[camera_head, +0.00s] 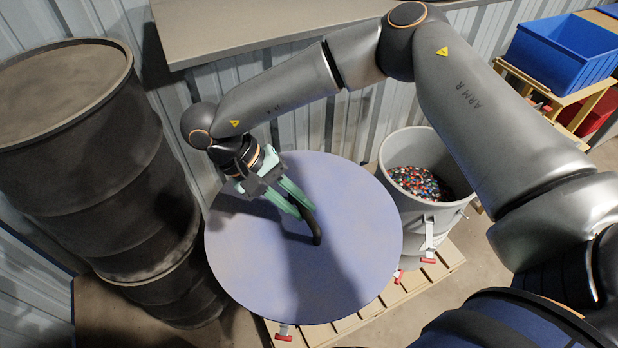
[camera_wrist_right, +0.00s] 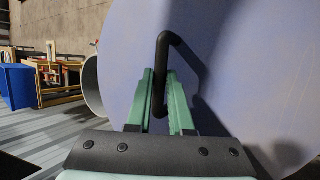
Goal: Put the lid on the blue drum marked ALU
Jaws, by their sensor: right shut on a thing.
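The lid is a large, flat blue-violet disc (camera_head: 350,235) with a black bar handle (camera_head: 317,232), near the centre of the head view. My right gripper (camera_head: 301,202), with green fingers, is shut on the handle. In the right wrist view the fingers (camera_wrist_right: 162,80) close around the black handle (camera_wrist_right: 170,38), and the lid (camera_wrist_right: 235,50) fills much of the picture. The blue drum's body and its ALU mark are not visible; the lid hides what is under it. I cannot tell whether the lid rests on a rim. My left gripper is out of view.
A grey drum (camera_head: 434,222) holding coloured granules stands right of the lid, on a wooden pallet (camera_head: 385,300). Dark stacked drums (camera_head: 100,160) stand on the left. A grey ledge (camera_head: 240,30) runs behind. A blue bin (camera_head: 565,50) sits on a shelf at the upper right.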

